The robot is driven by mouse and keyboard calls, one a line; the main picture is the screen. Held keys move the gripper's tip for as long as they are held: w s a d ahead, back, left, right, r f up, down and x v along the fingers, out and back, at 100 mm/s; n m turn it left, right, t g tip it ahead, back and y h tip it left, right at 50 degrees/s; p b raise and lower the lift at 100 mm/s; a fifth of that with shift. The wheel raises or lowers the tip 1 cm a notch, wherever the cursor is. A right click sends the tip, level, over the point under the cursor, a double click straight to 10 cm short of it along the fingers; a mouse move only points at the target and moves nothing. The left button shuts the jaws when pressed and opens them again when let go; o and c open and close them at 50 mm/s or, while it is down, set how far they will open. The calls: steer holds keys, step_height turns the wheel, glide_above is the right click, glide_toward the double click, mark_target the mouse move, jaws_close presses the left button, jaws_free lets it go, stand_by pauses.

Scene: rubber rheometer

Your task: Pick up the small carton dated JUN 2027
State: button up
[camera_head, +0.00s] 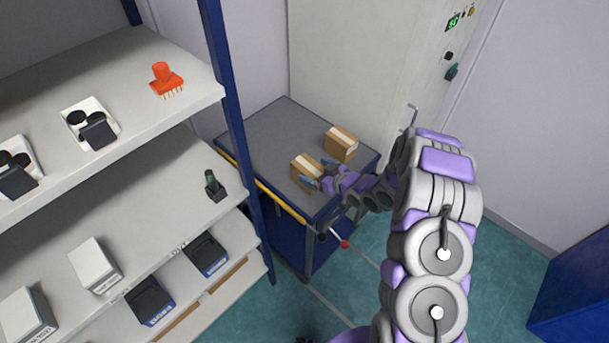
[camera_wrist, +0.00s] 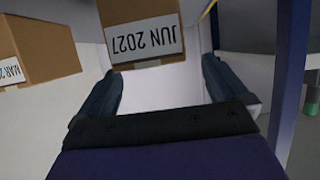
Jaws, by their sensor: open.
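The small carton marked JUN 2027 (camera_wrist: 150,18) is brown with a white label; its text is upside down in the wrist view. It is at the top middle, ahead of the space between my open fingers. My gripper (camera_wrist: 161,76) shows nothing between its fingers. In the head view, my gripper (camera_head: 317,174) is at the nearer carton (camera_head: 304,169) on the cart, which appears to be the same one; its date is unreadable there. Contact cannot be told. A second brown carton (camera_wrist: 38,50), its label starting MAR, is at left in the wrist view.
The cart (camera_head: 272,130) has a grey top and a yellow front edge; its left part is bare. The farther carton (camera_head: 341,145) stands behind. A shelf unit (camera_head: 150,60) with a blue post is at left. A pale cabinet (camera_head: 350,60) stands behind the cart.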

mark_target(312, 169)
steer(key=shift+w+d+f, duration=0.3)
steer(key=shift+w+d, duration=0.15)
steer(key=shift+w+a+f, duration=0.2)
steer(key=shift+a, duration=0.05)
steer(key=x, duration=0.3)
steer(key=b+x, duration=0.1)
steer(key=x, duration=0.1)
steer(key=shift+s+a+r, duration=0.1)
steer(key=shift+s+a, duration=0.2)
steer(key=shift+a, duration=0.15)
steer(key=shift+d, duration=0.4)
steer(key=shift+d+r, duration=0.15)
steer(key=shift+d, duration=0.25)
steer(key=c, duration=0.6)
steer(key=shift+a, duration=0.5)
steer(key=c, duration=0.5)
steer(key=shift+c, duration=1)
steer(key=shift+d, duration=0.2)
